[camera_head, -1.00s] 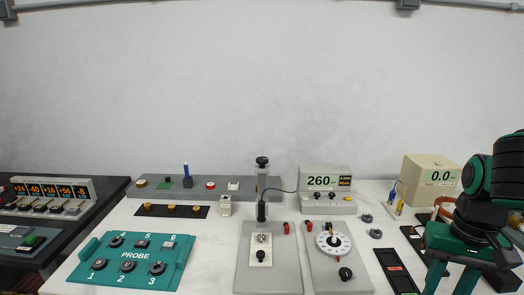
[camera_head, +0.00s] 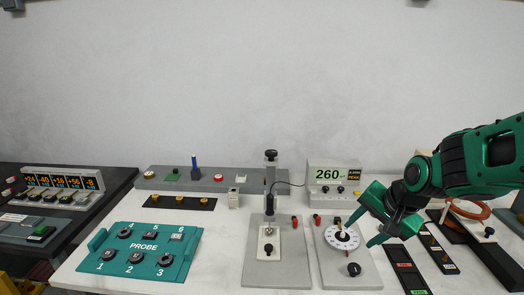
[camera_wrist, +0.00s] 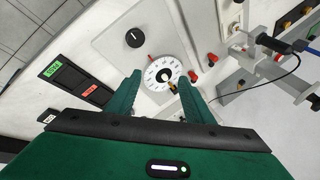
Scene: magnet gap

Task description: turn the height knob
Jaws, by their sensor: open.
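No label marks the height knob, so I cannot tell which knob it is. A black knob (camera_head: 271,154) tops the upright stand on a grey plate. A smaller black knob (camera_head: 268,250) sits low on that plate. To the right, another grey plate carries a white graduated dial (camera_head: 341,236) with a dark hub and a black knob (camera_head: 354,269) in front of it. My gripper (camera_head: 358,237) is open and tilted down over the right side of the dial plate. In the wrist view the dial (camera_wrist: 165,74) shows between and beyond the fingertips, and the black knob (camera_wrist: 133,38) beyond them; nothing is held.
A display box (camera_head: 335,180) reads 260 behind the dial plate. Red terminals (camera_head: 317,219) stand close beside the dial. A green PROBE tray (camera_head: 140,250) with several round pieces lies left. Dark strips (camera_head: 408,268) lie right of the dial plate.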

